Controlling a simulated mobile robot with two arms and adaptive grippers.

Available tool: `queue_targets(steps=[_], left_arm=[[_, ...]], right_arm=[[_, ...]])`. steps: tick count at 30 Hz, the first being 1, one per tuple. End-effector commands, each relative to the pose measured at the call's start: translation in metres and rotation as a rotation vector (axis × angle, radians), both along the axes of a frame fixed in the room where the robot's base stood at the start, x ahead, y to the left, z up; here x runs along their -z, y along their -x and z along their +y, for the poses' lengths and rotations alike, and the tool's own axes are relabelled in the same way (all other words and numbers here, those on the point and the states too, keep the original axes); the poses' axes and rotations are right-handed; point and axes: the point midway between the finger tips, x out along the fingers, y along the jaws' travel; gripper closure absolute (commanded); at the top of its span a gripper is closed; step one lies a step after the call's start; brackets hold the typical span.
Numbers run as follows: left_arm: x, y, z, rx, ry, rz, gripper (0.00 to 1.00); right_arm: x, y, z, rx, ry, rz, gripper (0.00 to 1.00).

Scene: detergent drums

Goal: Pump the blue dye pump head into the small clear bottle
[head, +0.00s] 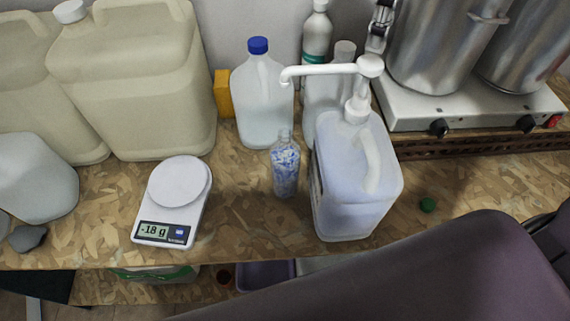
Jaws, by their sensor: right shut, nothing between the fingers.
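The dye jug (345,195) is a translucent container with pale bluish contents, standing near the front of the wooden board. Its white pump head (370,66) is up, with the long spout (318,70) pointing left. The small clear bottle (285,168) stands upright just left of the jug, below the spout tip and apart from it. It looks mottled blue and white; I cannot tell its fill level. My right gripper (376,38) is shut and empty, right above the pump head; whether it touches is unclear. My left gripper is not in view.
A scale (166,225) reading -18 g stands at left. Large beige canisters (135,90), a blue-capped jug (262,100) and a green-labelled bottle (316,40) stand behind. A hot plate (470,108) carries metal pots.

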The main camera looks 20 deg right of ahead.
Motion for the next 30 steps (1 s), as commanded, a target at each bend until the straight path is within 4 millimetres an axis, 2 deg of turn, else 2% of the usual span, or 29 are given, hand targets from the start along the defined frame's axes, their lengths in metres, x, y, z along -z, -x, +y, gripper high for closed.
queue_targets(steps=[14, 30], left_arm=[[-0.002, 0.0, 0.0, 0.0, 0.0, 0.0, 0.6], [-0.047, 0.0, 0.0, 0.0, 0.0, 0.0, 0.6]], right_arm=[[-0.003, 0.0, 0.0, 0.0, 0.0, -0.001, 1.0], [-0.056, 0.0, 0.0, 0.001, 0.0, -0.001, 1.0]])
